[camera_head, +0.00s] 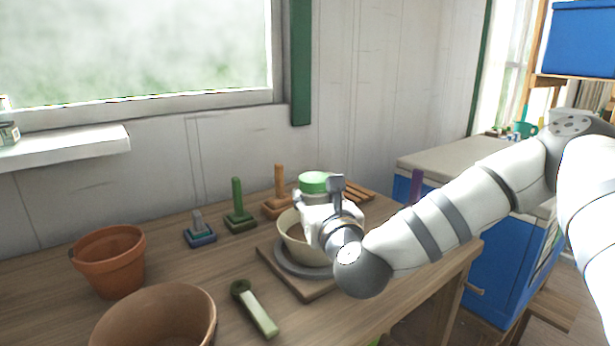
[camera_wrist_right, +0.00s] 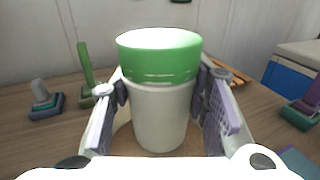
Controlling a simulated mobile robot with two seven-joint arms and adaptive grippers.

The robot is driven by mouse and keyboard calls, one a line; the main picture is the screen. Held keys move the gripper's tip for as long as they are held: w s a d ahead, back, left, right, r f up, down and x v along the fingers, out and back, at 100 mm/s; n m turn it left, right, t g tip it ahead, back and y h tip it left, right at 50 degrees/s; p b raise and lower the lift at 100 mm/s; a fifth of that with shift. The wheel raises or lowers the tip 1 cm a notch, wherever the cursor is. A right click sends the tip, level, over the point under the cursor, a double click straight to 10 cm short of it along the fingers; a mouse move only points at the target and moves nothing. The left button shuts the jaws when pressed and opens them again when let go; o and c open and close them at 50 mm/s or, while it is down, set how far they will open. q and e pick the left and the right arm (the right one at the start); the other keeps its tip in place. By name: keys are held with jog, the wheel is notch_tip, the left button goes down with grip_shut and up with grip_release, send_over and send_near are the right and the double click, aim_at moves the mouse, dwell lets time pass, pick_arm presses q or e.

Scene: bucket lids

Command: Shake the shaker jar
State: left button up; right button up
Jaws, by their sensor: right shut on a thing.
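The shaker jar (camera_wrist_right: 160,112) has a pale, cream-coloured body and a green lid (camera_wrist_right: 160,55). In the right wrist view it stands upright between the two fingers of my right gripper (camera_wrist_right: 165,105), which is shut on its body. In the head view the green lid (camera_head: 314,182) shows above my right gripper (camera_head: 322,205), and most of the jar's body is hidden behind the gripper and wrist. The jar is in front of or above a cream bowl (camera_head: 291,240); I cannot tell how high it is held. My left gripper is not in view.
The bowl is on a grey disc and wooden board (camera_head: 318,290). Two terracotta pots (camera_head: 110,265) (camera_head: 160,318), a green-handled tool (camera_head: 256,308) and several peg stands (camera_head: 238,212) are on the wooden table (camera_head: 205,270). A blue cabinet (camera_head: 510,262) stands at right.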

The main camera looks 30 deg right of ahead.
jog(key=shift+s+a+r, duration=0.15)
jog(key=shift+s+r, duration=0.05)
jog(key=shift+s, duration=0.3)
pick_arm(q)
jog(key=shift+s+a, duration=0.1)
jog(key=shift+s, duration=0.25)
pick_arm(e)
jog(key=shift+r, duration=0.1)
